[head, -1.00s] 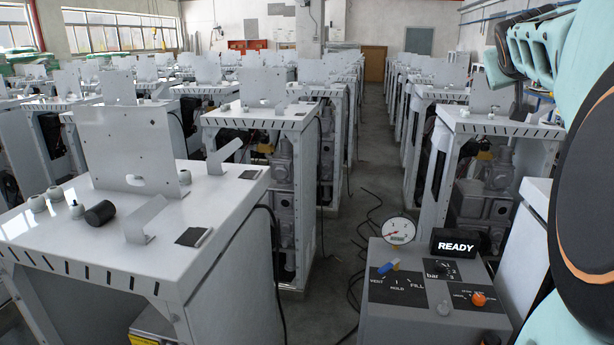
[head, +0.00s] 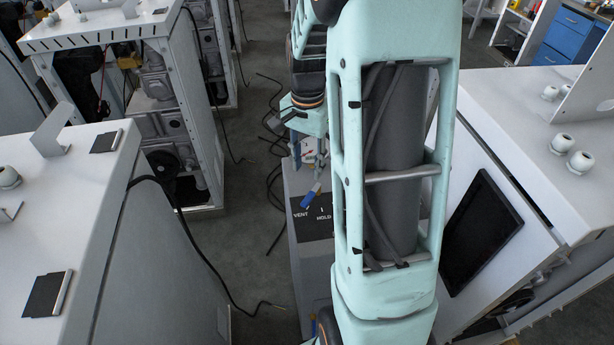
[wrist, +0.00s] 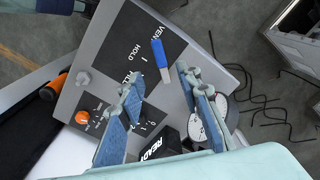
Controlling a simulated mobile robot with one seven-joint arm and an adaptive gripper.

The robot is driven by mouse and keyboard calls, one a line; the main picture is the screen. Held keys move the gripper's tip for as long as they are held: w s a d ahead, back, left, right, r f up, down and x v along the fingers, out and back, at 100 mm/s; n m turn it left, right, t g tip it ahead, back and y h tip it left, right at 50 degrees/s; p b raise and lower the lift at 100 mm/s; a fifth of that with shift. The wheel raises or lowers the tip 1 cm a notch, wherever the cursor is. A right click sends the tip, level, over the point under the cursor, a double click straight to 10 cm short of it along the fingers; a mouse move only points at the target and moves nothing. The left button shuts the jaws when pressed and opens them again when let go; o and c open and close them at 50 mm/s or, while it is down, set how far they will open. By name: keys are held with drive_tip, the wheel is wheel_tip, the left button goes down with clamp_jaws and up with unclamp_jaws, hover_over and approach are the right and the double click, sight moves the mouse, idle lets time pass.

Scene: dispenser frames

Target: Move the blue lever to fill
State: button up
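The blue lever (head: 311,196) is on the dark panel of a grey control box (wrist: 225,75). Its blue handle (wrist: 158,52) points toward the VENT mark. The HOLD mark lies to the left of the handle in the wrist view, and the FILL mark (wrist: 130,78) is partly covered by a finger. In the head view my arm hides FILL. My gripper (wrist: 158,74) is open and empty, with its fingertips apart on either side of the lever's pivot end in the picture. In the head view my gripper (head: 308,158) hangs over the back of the box. I see no clear contact.
Black cables lie on the floor.

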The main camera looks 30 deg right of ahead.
sight(307, 199)
wheel_tip(307, 199, down, 11)
drive_tip(key=shift+s+a+r+p, duration=0.1)
drive_tip(key=shift+s+r+p, duration=0.05)
drive_tip(key=shift+p, duration=0.15)
clamp_jaws()
idle(0.3)
